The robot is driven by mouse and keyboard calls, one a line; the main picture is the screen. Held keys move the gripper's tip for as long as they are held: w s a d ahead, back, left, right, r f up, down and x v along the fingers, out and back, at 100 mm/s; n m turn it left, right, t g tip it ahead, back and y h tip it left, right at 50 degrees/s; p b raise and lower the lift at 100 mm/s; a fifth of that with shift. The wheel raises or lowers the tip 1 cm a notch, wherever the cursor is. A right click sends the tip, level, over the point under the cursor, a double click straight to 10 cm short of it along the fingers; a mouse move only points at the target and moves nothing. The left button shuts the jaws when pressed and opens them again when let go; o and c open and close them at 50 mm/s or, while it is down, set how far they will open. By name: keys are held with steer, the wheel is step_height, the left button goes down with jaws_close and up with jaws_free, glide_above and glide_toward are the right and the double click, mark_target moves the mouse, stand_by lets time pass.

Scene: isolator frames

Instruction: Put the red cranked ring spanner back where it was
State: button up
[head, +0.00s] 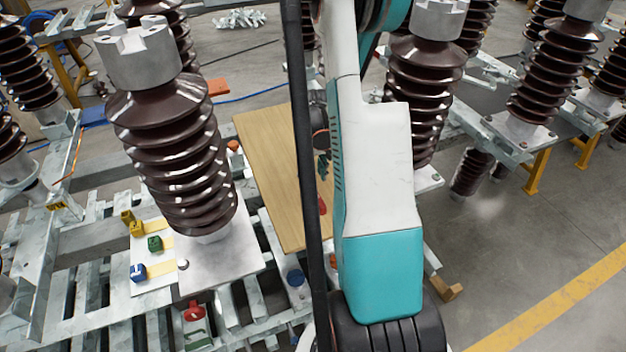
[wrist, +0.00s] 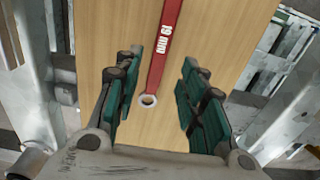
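The red cranked ring spanner (wrist: 164,50) shows in the wrist view, with white "19 mm" lettering on its shank. Its pale ring end (wrist: 148,100) is nearest me, and its far end runs out of the top of the picture. It appears over the wooden board (wrist: 112,30). My gripper (wrist: 160,78) is open, with its green-padded fingers apart on either side of the spanner; no pad visibly touches it. In the head view my arm hides most of the gripper; a small bit of red (head: 322,205) shows beside it over the board (head: 262,150).
A large brown insulator (head: 170,140) stands left of the board on a metal plate. Yellow (head: 136,227), green (head: 154,243), blue (head: 138,272) and red (head: 194,313) pieces sit around its base. More insulators stand behind. Open floor (head: 530,260) lies to the right.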

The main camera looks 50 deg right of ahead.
mark_target(313, 189)
steer(key=shift+r+p, duration=0.55)
steer(key=shift+r, duration=1.65)
